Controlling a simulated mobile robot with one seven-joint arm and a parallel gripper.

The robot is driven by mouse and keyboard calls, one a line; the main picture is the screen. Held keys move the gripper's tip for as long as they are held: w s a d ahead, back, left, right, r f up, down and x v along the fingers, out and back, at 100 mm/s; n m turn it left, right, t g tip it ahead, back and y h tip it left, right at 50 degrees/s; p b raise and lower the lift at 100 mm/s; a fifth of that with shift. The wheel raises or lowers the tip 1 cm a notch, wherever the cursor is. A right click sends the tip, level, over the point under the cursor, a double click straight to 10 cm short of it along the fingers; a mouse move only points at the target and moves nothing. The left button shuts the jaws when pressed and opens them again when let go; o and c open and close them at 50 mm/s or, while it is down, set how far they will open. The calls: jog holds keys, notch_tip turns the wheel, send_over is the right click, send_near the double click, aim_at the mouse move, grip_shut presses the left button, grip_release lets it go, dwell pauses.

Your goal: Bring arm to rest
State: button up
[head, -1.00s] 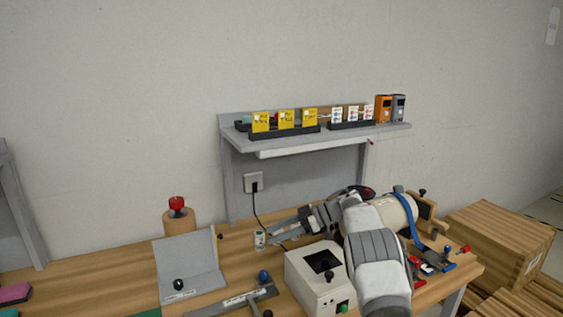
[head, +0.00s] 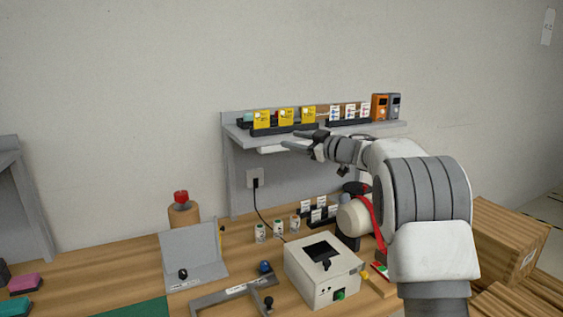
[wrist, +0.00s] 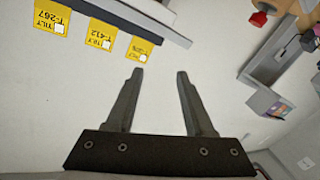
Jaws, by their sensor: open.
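My gripper (head: 292,142) is raised in front of the grey wall shelf in the head view, its fingers pointing left just below the shelf's front edge. In the wrist view my gripper (wrist: 160,80) has its two dark fingers apart with nothing between them. My white and grey arm fills the right side of the head view and hides part of the bench.
The shelf (head: 235,134) carries yellow cards (head: 262,119), also seen in the wrist view (wrist: 52,17). On the wooden bench (head: 110,262) stand a cream box (head: 305,270), several small white containers (head: 278,228) and a grey angled stand (head: 190,250).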

jog(key=s+d+r+m+t+h, duration=0.55)
jog(key=d+r+m+h, duration=0.2)
jog(key=d+r, duration=0.2)
jog(key=s+d+m+g+h, duration=0.25)
jog(key=s+d+h, duration=0.2)
jog(key=s, duration=0.45)
jog(key=s+a+f+m+g, duration=0.1)
jog(key=s+f+g, duration=0.2)
jog(key=s+f, duration=0.4)
jog(key=s+a+f+m+g, duration=0.1)
jog(key=s+f+g, duration=0.2)
jog(key=s, duration=1.4)
jog(key=s+a+f+m+g, duration=0.1)
jog(key=s+f+g, duration=0.3)
jog(key=s+f, duration=0.8)
jog(key=shift+s+a, duration=0.35)
jog(key=shift+a, duration=0.1)
